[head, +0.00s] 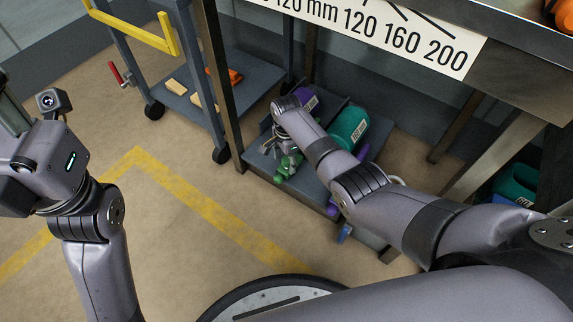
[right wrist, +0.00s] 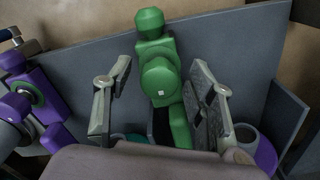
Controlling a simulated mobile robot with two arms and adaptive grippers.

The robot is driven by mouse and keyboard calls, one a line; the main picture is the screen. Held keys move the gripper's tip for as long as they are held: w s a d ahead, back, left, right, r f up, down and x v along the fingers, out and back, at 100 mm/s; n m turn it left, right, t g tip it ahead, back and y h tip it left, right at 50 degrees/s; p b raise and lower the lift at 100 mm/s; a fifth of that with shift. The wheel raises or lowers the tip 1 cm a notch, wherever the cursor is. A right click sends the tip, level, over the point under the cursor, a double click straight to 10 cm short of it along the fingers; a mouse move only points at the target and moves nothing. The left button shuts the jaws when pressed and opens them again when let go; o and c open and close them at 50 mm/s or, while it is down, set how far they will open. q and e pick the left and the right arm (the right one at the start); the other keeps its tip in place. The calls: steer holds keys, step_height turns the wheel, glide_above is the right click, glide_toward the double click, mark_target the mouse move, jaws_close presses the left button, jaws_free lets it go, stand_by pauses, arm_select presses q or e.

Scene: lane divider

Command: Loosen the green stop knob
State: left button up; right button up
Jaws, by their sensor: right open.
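A green stop with a round knob (right wrist: 160,82) stands against a grey panel in the right wrist view, with a smaller faceted green piece at its top. In the head view the green stop (head: 287,165) shows on the lower shelf, partly hidden by my right gripper (head: 277,146). In the right wrist view my right gripper (right wrist: 160,98) is open, one finger on each side of the green body. The fingers look apart from it, though contact on the right side is hard to tell. My left wrist shows at the left edge of the head view; its fingers are out of frame.
The grey shelf (head: 305,190) also holds a large green cylinder (head: 349,127) and purple parts. In the right wrist view a purple fixture (right wrist: 42,105) stands left. Rack posts (head: 217,80) and a scale board (head: 390,38) bound the space. A cart (head: 185,95) stands left.

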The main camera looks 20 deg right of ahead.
steer(key=shift+f, duration=0.4)
steer(key=c, duration=1.2)
